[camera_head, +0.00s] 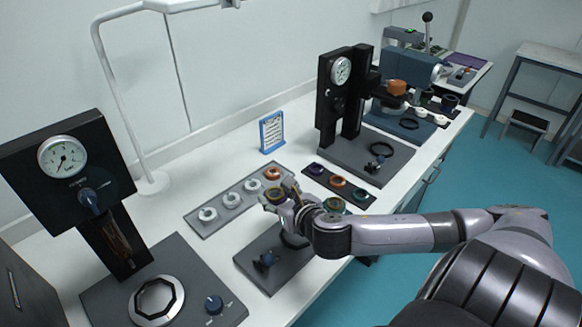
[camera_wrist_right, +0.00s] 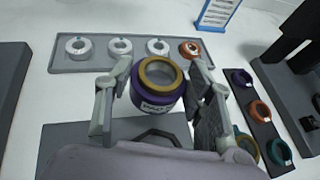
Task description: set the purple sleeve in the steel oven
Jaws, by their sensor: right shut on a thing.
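My right gripper (camera_head: 284,198) is shut on the purple sleeve (camera_wrist_right: 152,101), which has a yellow ring around its top opening and a white label. In the right wrist view the sleeve sits upright between the two fingers (camera_wrist_right: 158,80). In the head view only its yellow rim shows clearly, above a grey base plate. At the left stands a dark gauge panel (camera_head: 66,172) over a base with an octagonal steel ring (camera_head: 157,301); I cannot tell whether this is the steel oven. My left gripper is not in view.
A grey tray (camera_head: 199,228) holds white rings and an orange one. A dark tray (camera_head: 338,200) holds several coloured rings. A blue-framed card (camera_head: 271,132) stands behind. A black press (camera_head: 337,104) stands further right. White table is clear between the left base and grey tray.

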